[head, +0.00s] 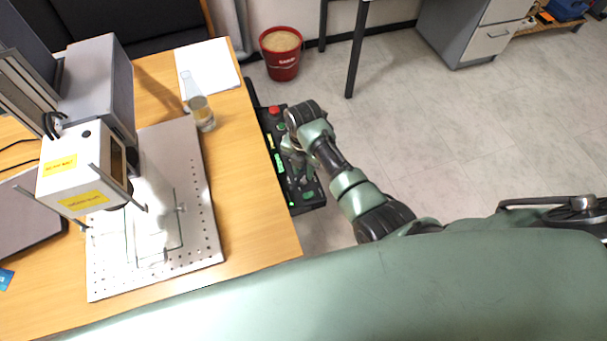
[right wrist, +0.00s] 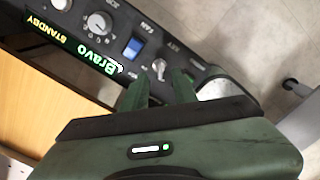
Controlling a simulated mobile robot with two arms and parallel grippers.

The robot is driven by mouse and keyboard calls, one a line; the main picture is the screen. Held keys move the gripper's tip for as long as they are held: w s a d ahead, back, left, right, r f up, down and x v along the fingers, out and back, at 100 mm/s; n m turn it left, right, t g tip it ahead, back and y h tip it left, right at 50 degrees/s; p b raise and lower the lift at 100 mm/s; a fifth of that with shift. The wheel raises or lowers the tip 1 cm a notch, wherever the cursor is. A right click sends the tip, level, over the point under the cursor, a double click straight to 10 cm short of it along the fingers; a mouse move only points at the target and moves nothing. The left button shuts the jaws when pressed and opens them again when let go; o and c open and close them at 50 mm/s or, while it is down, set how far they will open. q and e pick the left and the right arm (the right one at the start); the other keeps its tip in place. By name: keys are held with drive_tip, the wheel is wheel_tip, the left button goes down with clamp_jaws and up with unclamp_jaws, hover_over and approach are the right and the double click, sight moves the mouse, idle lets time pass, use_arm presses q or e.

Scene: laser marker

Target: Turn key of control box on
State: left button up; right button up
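The black control box (head: 308,203) stands beside the right edge of the table in the head view, with a red button (head: 274,110) near its far end. In the right wrist view its panel (right wrist: 205,70) shows a small silver key (right wrist: 159,68) beside the "KEY" label. A blue switch (right wrist: 133,47) sits to the key's left. My right gripper (right wrist: 159,84) has its two green fingers apart, with the key between and slightly beyond their tips. Whether either finger touches it cannot be told. In the head view my right gripper (head: 291,152) is over the box. My left gripper is out of view.
A red bucket (head: 282,65) stands on the floor beyond the box. The floor to the right is clear up to a grey cabinet (head: 470,35).

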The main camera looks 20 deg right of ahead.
sight(304, 178)
drive_tip(key=shift+f, duration=1.85)
clamp_jaws()
